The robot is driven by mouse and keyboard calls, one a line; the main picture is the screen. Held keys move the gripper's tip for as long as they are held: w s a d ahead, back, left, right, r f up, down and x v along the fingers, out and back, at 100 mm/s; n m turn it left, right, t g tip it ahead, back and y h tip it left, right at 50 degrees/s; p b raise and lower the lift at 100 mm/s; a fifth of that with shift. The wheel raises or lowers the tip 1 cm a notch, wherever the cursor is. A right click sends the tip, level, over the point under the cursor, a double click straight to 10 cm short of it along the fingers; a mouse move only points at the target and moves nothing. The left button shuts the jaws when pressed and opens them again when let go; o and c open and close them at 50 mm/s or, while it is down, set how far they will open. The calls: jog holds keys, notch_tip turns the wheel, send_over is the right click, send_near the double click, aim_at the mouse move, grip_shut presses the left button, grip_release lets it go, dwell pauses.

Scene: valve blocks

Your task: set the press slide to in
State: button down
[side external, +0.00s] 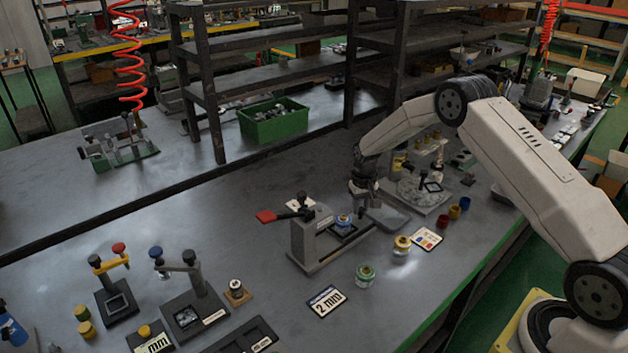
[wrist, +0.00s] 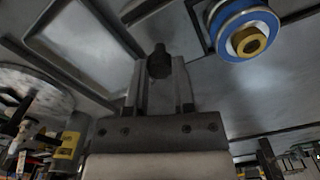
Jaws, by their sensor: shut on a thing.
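The press (side external: 312,240) is a grey block with a red-ended lever (side external: 266,216), standing mid-bench. Its slide (side external: 349,231) shows as a dark-framed carrier at the press's right side, with a blue-ringed part (side external: 343,220) on it. In the wrist view the blue-ringed part (wrist: 243,30) has a brass centre and sits right of my jaws. My gripper (side external: 362,198) is down at the slide's outer end. In the wrist view my gripper (wrist: 160,85) is shut on a dark knob (wrist: 159,61). How far the slide sits in the press is partly hidden.
Other fixtures (side external: 190,300) stand at the front left. Bare bench lies behind the press.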

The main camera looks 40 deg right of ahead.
dwell(0.3)
jog(key=a, duration=0.4)
jog(key=shift+a, duration=0.3)
jog(key=shift+c, duration=2.2)
grip_release()
jog(key=shift+r, duration=0.1)
notch_tip(320, 180, up, 8)
